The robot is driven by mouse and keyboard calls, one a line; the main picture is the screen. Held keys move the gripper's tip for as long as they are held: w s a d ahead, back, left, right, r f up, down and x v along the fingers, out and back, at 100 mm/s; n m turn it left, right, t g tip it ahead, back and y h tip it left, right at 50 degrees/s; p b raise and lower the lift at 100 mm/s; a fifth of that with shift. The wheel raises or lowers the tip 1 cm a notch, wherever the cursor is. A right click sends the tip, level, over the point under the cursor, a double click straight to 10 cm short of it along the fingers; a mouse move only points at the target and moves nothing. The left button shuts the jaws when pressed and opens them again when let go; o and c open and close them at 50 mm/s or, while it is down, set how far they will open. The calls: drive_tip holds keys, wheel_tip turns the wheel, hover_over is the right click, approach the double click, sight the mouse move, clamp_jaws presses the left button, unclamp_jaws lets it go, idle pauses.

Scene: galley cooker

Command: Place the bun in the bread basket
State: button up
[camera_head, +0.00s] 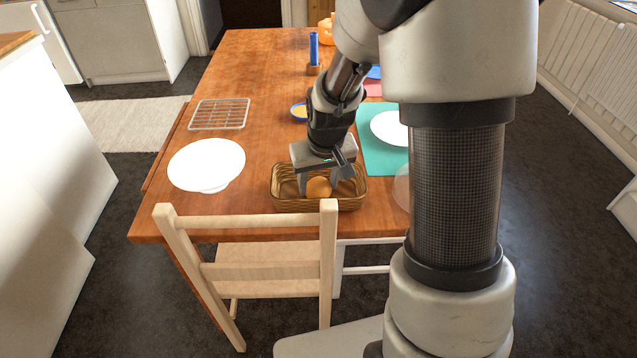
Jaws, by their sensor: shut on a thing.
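The bun (319,187) is a small round golden-brown thing at the bread basket. The bread basket (291,204) is a brown woven rectangular basket near the front edge of the wooden table. My gripper (318,184) points down over the basket and is shut on the bun, with a finger on either side of it. The bun shows inside the basket's outline, behind its front wall. I cannot tell whether it touches the basket floor. My arm hides part of the table to the right.
A white plate (206,164) and a wire rack (219,114) lie left on the table (260,75). A teal mat (377,156) with a white plate (390,128) lies right. A wooden chair (250,221) stands in front.

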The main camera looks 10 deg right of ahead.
drive_tip(key=shift+f, duration=0.1)
drive_tip(key=o, duration=1)
drive_tip(key=shift+o, duration=0.2)
